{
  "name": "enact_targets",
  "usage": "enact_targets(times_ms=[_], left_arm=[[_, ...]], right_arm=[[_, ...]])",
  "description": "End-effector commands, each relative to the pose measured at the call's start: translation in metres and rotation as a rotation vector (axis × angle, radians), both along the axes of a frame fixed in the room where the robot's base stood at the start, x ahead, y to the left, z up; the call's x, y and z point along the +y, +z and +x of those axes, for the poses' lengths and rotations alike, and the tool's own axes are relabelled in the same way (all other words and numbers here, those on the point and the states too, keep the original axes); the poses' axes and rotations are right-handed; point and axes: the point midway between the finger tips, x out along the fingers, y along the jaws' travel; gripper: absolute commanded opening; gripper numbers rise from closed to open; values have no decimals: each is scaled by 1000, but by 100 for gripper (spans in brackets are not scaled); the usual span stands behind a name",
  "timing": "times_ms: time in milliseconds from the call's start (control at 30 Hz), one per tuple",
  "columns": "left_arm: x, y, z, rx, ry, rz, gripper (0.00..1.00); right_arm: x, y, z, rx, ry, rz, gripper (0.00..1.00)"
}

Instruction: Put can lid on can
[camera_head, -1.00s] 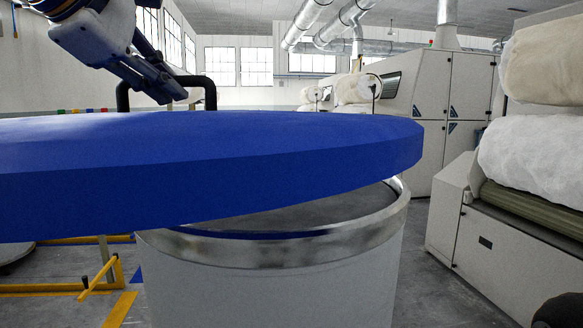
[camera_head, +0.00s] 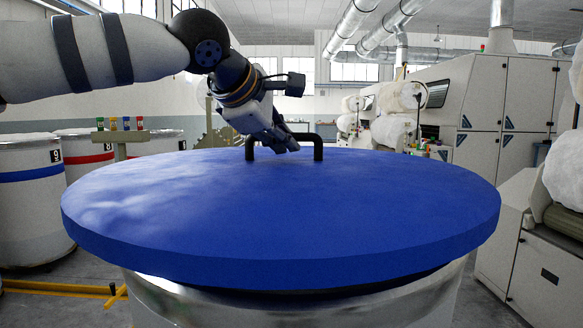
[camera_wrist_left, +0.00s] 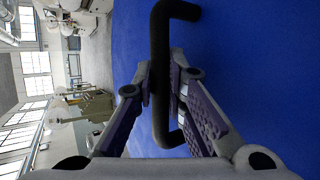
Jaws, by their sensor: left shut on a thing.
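The can lid (camera_head: 290,205) is a large round blue disc with a black bar handle (camera_head: 318,150) on its top. It covers the mouth of the can (camera_head: 400,308), a wide vessel with a shiny metal rim. A dark gap shows between lid and rim at the front, so I cannot tell whether the lid is fully seated. My left gripper (camera_head: 290,145) is at the handle; the left wrist view shows its fingers shut on the handle (camera_wrist_left: 160,85), with the blue lid (camera_wrist_left: 255,60) behind. My right gripper is not in view.
White cans with blue (camera_head: 30,174) and red (camera_head: 88,158) bands stand at the left. A post with several coloured pieces (camera_head: 120,124) is beside them. Pale machines (camera_head: 480,105) line the right side, with rolls of white fibre. A yellow floor frame (camera_head: 60,287) is low at left.

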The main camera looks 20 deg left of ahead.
Motion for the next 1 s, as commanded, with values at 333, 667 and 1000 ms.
enact_targets(times_ms=[333, 667, 1000], left_arm=[[-11, -46, 16, -9, -2, -1, 0], [-10, -52, 16, -7, -1, -1, 0], [-10, -54, 16, -4, 0, -1, 32]], right_arm=[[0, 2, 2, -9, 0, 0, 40], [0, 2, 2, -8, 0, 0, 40], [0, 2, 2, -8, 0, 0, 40]])
